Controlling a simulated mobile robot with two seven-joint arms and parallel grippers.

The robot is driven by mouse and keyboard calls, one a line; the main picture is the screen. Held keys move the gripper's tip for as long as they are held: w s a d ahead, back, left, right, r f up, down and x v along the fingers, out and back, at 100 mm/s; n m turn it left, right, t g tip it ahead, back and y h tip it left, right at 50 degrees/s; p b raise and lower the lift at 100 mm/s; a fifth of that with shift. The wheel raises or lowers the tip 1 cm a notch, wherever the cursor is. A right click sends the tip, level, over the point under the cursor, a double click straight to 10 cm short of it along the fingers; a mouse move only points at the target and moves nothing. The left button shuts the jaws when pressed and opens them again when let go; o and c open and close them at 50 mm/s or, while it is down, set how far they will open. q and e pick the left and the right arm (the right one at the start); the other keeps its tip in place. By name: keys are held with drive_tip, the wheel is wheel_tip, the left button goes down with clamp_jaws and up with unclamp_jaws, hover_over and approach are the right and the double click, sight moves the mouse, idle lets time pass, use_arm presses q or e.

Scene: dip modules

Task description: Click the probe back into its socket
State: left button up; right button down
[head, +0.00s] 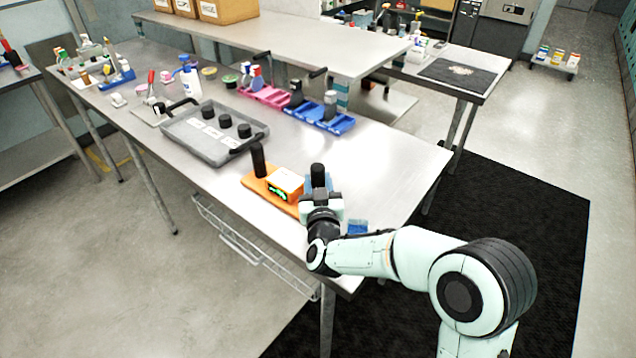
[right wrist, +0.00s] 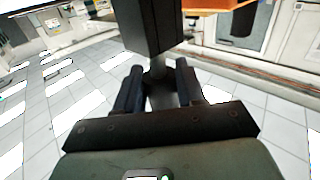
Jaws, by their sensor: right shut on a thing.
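My right gripper (head: 320,197) is at the near edge of the metal table, just right of an orange base (head: 255,185). It is shut on a black probe (head: 318,176), which sticks up above it. In the right wrist view the probe (right wrist: 150,25) is a dark block between the two fingers (right wrist: 158,88). The orange base carries an orange unit with a lit green display (head: 285,183) and an upright black cylinder (head: 257,160). I cannot tell which opening is the socket; the gripper hides part of that area. My left gripper is not in view.
A grey tray (head: 190,145) with several black knobs lies left of the orange base. Blue bins (head: 335,124) and a pink bin (head: 265,97) stand farther back. A small blue piece (head: 357,227) lies right of my gripper. The tabletop right of the base is mostly clear.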

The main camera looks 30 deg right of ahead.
sight(318, 174)
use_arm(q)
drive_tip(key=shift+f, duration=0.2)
use_arm(e)
drive_tip(key=shift+f, duration=0.25)
drive_tip(key=c, duration=0.6)
unclamp_jaws()
drive_tip(key=o, duration=0.6)
drive_tip(key=shift+a+f, duration=0.1)
drive_tip(key=shift+f, duration=0.15)
drive_tip(key=shift+c, duration=0.2)
drive_tip(key=shift+r+p, duration=1.35)
drive_tip(key=shift+r, duration=1.2)
drive_tip(key=shift+r+p, duration=1.4)
drive_tip(key=shift+r, duration=0.85)
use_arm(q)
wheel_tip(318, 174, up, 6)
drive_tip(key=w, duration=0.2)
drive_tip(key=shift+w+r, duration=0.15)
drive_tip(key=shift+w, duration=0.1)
